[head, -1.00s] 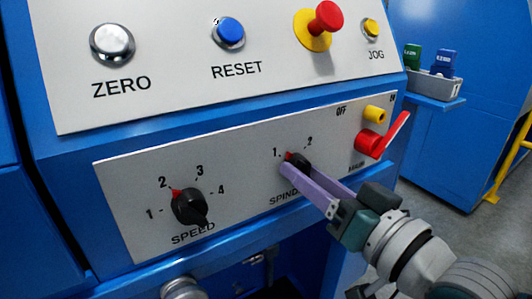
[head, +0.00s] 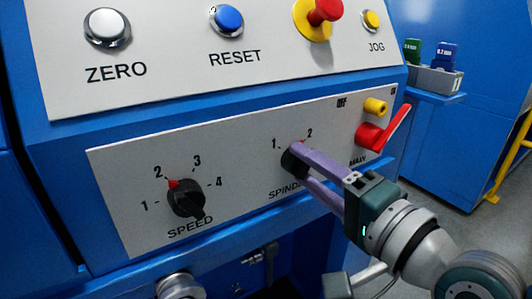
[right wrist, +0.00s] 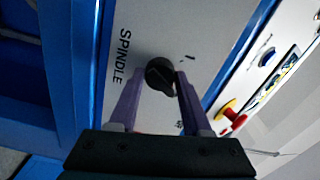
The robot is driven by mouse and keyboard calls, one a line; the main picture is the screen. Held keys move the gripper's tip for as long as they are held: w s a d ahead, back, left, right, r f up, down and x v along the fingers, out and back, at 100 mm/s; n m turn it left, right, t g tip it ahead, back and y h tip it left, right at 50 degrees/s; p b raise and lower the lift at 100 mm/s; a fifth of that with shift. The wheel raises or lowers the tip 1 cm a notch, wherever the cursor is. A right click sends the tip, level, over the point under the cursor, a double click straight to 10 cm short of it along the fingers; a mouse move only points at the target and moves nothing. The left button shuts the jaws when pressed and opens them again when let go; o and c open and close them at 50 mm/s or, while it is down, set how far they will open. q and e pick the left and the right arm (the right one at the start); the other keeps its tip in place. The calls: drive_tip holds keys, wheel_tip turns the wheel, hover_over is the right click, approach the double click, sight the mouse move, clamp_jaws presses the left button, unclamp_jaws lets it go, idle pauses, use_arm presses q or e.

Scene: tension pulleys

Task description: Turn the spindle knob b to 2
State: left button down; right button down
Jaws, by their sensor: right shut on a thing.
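The black spindle knob (head: 290,162) sits on the lower white panel, above the partly hidden word SPINDLE. Its red pointer mark shows at the top, partly covered by a finger, and lies between 1 and 2, close to 2. My right gripper (head: 303,166) has its purple fingers on both sides of the knob and is shut on it, with the wrist rolled. In the right wrist view the knob (right wrist: 160,75) sits between the two fingertips. My left gripper is not in view.
The black speed knob (head: 187,198) is to the left, its red mark near 2. A red lever switch (head: 375,136) is just right of the gripper. Above are the white ZERO button (head: 107,27), blue RESET button (head: 228,19) and red mushroom button (head: 325,11).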

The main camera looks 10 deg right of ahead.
drive_tip(key=shift+m+b, duration=0.3)
drive_tip(key=shift+m, duration=0.9)
drive_tip(key=shift+c, duration=1.7)
unclamp_jaws()
drive_tip(key=shift+s, duration=0.15)
drive_tip(key=v, duration=0.9)
drive_tip(key=shift+s+d+p, duration=0.15)
drive_tip(key=shift+s+p, duration=0.15)
drive_tip(key=shift+p, duration=0.05)
